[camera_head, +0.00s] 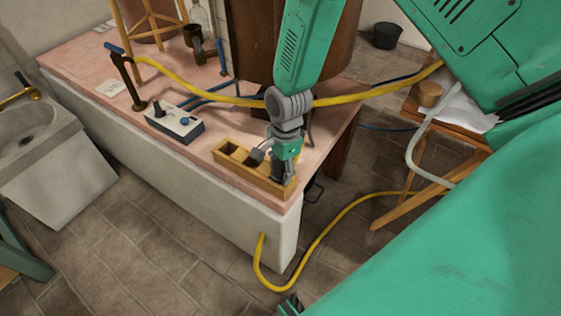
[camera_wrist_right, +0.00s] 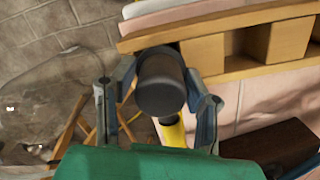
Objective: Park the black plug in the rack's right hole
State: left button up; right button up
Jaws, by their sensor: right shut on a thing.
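The wooden rack (camera_head: 232,170) sits at the front right corner of the pink-topped table. It has several square holes in a row and also shows along the top of the right wrist view (camera_wrist_right: 215,60). My right gripper (camera_head: 281,172) is over the rack's right end and hides the right hole in the head view. In the wrist view my right gripper (camera_wrist_right: 160,100) is shut on the black plug (camera_wrist_right: 162,85), its round end facing the camera, with a yellow part below it. There the plug appears beside the rack; whether it touches cannot be told. My left gripper is not seen.
A large brown vessel (camera_head: 250,55) stands behind.

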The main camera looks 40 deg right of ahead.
jog(key=o, duration=1.2)
jog(key=shift+o, duration=0.2)
jog(key=shift+r+p, duration=3.45)
jog(key=shift+r, duration=0.05)
jog(key=shift+f, duration=0.1)
